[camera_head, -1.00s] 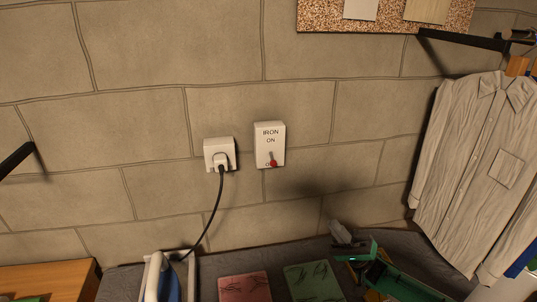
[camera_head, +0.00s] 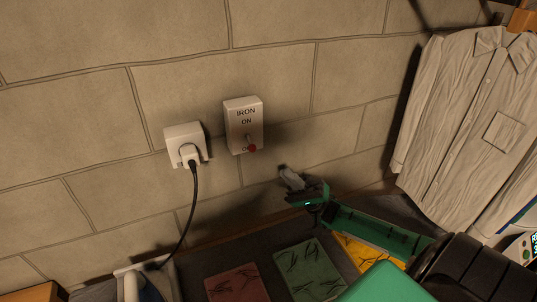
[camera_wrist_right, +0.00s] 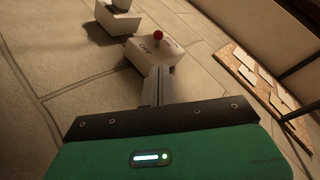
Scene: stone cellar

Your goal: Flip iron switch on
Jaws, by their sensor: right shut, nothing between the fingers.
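The iron switch is a white wall box (camera_head: 237,133) marked IRON and ON, with a red-tipped lever (camera_head: 251,148) pointing down over the lower label. In the right wrist view the box (camera_wrist_right: 135,54) lies just beyond my fingertips, and its red knob (camera_wrist_right: 158,35) stands out from it; OFF can be read there. My right gripper (camera_head: 287,173) is green with pale fingers, below and right of the switch in the head view. In the wrist view its fingers (camera_wrist_right: 157,72) are together and empty. They overlap the box's edge in that view; I cannot tell whether they touch. My left gripper is out of view.
A white socket with a plug (camera_head: 190,154) is left of the switch, its black cord (camera_head: 188,215) hanging to the iron (camera_head: 148,286). A shirt (camera_head: 465,120) hangs at right. Red (camera_head: 238,284) and green (camera_head: 310,268) cloths lie on the dark surface below.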

